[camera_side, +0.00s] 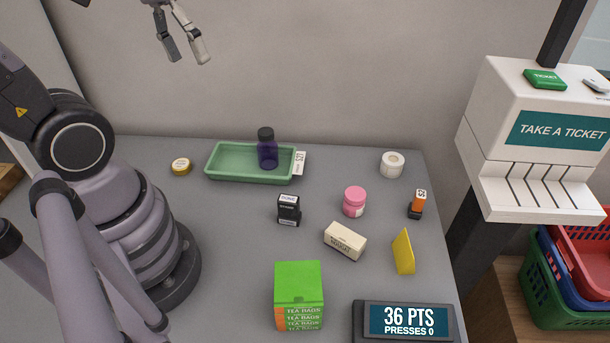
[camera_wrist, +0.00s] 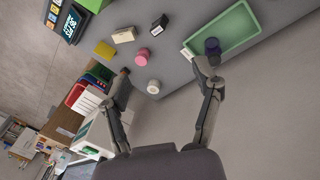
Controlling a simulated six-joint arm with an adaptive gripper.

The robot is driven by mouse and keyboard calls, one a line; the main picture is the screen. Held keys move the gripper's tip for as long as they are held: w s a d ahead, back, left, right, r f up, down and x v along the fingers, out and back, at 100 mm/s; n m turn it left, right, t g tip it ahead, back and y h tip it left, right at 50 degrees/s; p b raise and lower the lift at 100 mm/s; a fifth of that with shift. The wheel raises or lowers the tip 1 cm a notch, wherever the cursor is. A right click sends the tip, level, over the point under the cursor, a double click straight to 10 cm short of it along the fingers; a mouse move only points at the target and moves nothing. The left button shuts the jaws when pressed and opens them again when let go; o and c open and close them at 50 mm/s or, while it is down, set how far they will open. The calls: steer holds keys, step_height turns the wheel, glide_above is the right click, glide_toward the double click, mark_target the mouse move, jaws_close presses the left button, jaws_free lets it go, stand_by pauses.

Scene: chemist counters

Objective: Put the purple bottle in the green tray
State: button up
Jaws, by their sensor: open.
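The purple bottle (camera_side: 267,150) has a dark cap and stands upright inside the green tray (camera_side: 222,173), toward the tray's right end. The tray lies at the back of the grey counter, with a white tag at its right end. My gripper (camera_side: 188,60) is open and empty, high above the counter and well apart from the bottle. In the wrist view the bottle (camera_wrist: 211,45) shows in the tray (camera_wrist: 240,56) beyond the right finger of my gripper (camera_wrist: 160,82), which partly covers the view near it.
A black stamp box (camera_side: 289,210), pink jar (camera_side: 354,202), cream box (camera_side: 345,241), yellow wedge (camera_side: 403,252), green tea box (camera_side: 299,293), tape roll (camera_side: 392,164) and orange stamp (camera_side: 417,204) stand on the counter. A yellow-lidded tin (camera_side: 181,166) is left of the tray. A ticket machine (camera_side: 545,130) stands at right.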

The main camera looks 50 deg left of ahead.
steer(key=s+r+m+t, duration=0.1)
steer(key=s+r+t+y, duration=0.1)
steer(key=r+m+t+y, duration=0.1)
steer(key=shift+s+a+r+m+t, duration=0.3)
steer(key=shift+s+a+r+t, duration=0.05)
steer(key=shift+s+t, duration=0.05)
